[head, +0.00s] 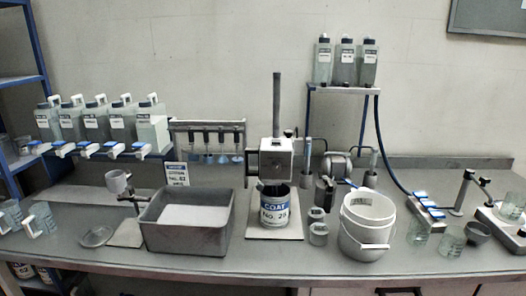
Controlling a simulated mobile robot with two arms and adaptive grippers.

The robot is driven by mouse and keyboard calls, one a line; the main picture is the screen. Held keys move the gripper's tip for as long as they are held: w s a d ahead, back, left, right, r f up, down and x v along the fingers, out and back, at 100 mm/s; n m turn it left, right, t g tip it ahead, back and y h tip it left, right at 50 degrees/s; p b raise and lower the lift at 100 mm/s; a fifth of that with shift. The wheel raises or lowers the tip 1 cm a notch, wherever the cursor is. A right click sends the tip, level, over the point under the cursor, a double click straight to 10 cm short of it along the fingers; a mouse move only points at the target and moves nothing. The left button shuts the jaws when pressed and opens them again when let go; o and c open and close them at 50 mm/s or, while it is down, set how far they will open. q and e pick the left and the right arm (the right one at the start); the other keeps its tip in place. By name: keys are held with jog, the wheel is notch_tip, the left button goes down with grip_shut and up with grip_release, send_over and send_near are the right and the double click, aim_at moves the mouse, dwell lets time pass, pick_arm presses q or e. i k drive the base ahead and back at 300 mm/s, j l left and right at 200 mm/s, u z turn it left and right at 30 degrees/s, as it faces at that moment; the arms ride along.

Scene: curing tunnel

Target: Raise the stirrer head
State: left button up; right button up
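The stirrer head (270,160) is a light box on a dark upright column (276,100) in the middle of the bench, in the head view. It sits low on the column, well below its top. Just beneath it stands a can labelled COAT (274,214), on the stirrer's flat base plate (257,232). Something short reaches from the head down to the can's mouth; how deep it goes is hidden by the can wall. Neither of my grippers shows in this view.
A grey tray (160,240) with pale contents stands left of the can. Small jars (318,236) and a white bucket (345,240) stand close on the right. A rack of hanging tools (208,124) is behind left. The space above the head beside the column is clear.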

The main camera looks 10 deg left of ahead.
aim_at(268, 153)
jog(key=i+j+z, duration=0.35)
jog(key=i+j, duration=1)
